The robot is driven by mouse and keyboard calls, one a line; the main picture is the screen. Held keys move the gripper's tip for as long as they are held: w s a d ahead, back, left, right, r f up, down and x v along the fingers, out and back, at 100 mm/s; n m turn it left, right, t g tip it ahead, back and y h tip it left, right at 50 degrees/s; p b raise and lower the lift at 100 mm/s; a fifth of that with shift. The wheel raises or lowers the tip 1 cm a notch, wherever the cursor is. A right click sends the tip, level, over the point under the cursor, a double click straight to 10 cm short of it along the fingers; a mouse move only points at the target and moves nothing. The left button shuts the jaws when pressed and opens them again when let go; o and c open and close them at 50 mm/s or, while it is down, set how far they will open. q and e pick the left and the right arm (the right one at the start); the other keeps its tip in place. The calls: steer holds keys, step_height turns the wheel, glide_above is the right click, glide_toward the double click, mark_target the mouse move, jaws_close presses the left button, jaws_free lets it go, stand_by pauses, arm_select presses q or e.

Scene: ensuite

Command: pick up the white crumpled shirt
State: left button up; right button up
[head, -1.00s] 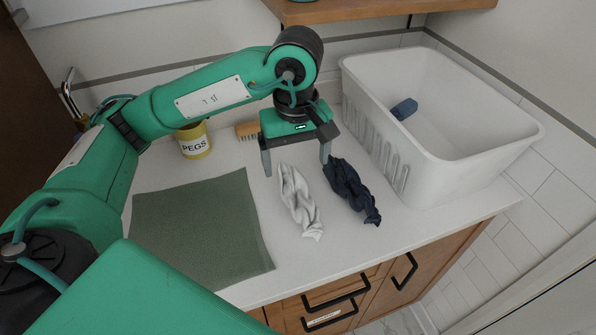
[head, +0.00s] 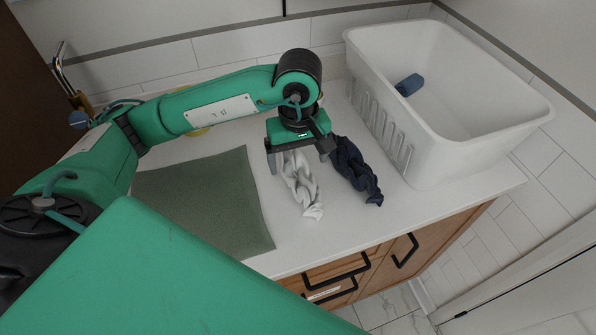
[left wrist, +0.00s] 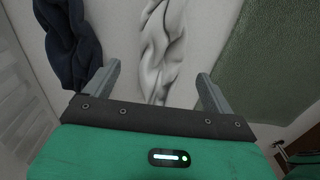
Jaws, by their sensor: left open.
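The white crumpled shirt (head: 302,184) lies twisted lengthwise on the white counter, between the green mat and a dark navy garment. My left gripper (head: 299,163) is open above the shirt's far end, fingers pointing down. In the left wrist view the white shirt (left wrist: 163,50) runs between the two spread fingers of the left gripper (left wrist: 158,85), with a gap on each side. I cannot tell how far the fingertips are above the counter. My right gripper is not in view.
The navy garment (head: 357,172) lies close to the right of the shirt. A large white basket (head: 425,150) with a blue rolled item (head: 409,85) inside stands further right. The green mat (head: 215,205) lies flat on the left. The counter's front edge is near.

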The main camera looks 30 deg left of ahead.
mark_target(299, 172)
arm_select(q)
steer(key=shift+f, duration=0.35)
step_height(299, 172, down, 4)
steer(key=shift+f+p, duration=0.15)
steer(key=shift+p, duration=0.6)
steer(key=shift+c, duration=0.5)
steer(key=c, duration=1)
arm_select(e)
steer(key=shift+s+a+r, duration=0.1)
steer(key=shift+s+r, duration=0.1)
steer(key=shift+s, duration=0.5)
